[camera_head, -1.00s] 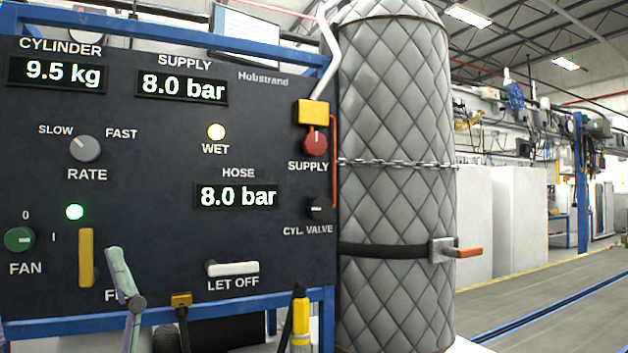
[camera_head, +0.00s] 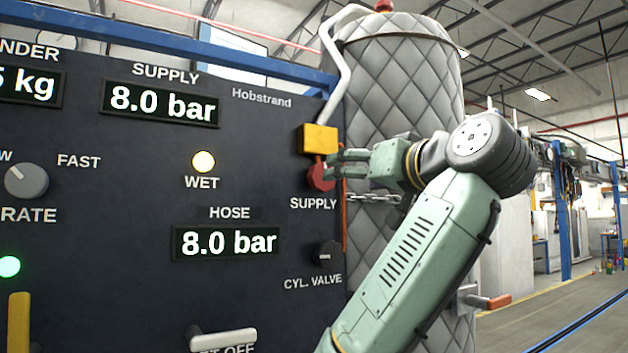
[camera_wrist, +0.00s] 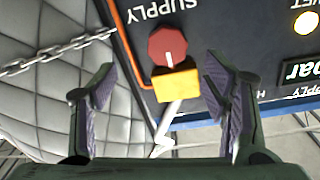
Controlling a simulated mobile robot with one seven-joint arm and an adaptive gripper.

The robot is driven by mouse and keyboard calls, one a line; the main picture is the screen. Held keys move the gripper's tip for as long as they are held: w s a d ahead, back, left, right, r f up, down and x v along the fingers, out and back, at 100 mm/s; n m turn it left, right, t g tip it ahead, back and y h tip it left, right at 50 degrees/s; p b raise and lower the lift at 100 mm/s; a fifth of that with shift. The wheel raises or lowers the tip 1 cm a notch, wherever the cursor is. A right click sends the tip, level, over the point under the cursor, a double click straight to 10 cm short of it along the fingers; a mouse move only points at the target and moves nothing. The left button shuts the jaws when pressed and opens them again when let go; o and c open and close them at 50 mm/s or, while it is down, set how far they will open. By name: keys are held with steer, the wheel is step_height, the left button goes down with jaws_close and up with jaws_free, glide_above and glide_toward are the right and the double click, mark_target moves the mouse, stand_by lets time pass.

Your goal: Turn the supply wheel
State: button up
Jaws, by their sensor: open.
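The supply wheel is a red knob (camera_head: 320,177) with a pale pointer line, on the dark panel above the SUPPLY label and below a yellow block (camera_head: 318,139). In the wrist view the red wheel (camera_wrist: 167,45) shows upside down, between and beyond my fingertips, with the yellow block (camera_wrist: 176,82) nearer me. My gripper (camera_head: 350,170) is at the wheel's right in the head view, its fingers partly covering the wheel's edge. In the wrist view my gripper (camera_wrist: 160,78) is open, with a finger on each side and a gap to the wheel. Contact cannot be told.
A quilted grey cylinder (camera_head: 395,75) stands right beside the panel, with a chain (camera_head: 372,198) across it. The CYL. VALVE knob (camera_head: 326,254) sits below the wheel. An orange pipe (camera_wrist: 128,45) runs close beside the wheel. The SUPPLY display (camera_head: 160,103) reads 8.0 bar.

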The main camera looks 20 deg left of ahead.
steer(key=shift+n+g, duration=0.3)
steer(key=shift+g, duration=0.2)
steer(key=shift+s+a+r+p+x, duration=0.1)
steer(key=shift+p+x, duration=0.65)
steer(key=shift+x, duration=0.95)
steer(key=shift+s+a+r+p+x, duration=0.1)
steer(key=shift+p+x, duration=0.65)
steer(key=shift+x, duration=0.9)
steer(key=shift+s+r+p+x, duration=0.1)
steer(key=shift+p+x, duration=0.65)
steer(key=shift+x, duration=0.95)
steer(key=shift+c, duration=0.4)
steer(key=c, duration=1.1)
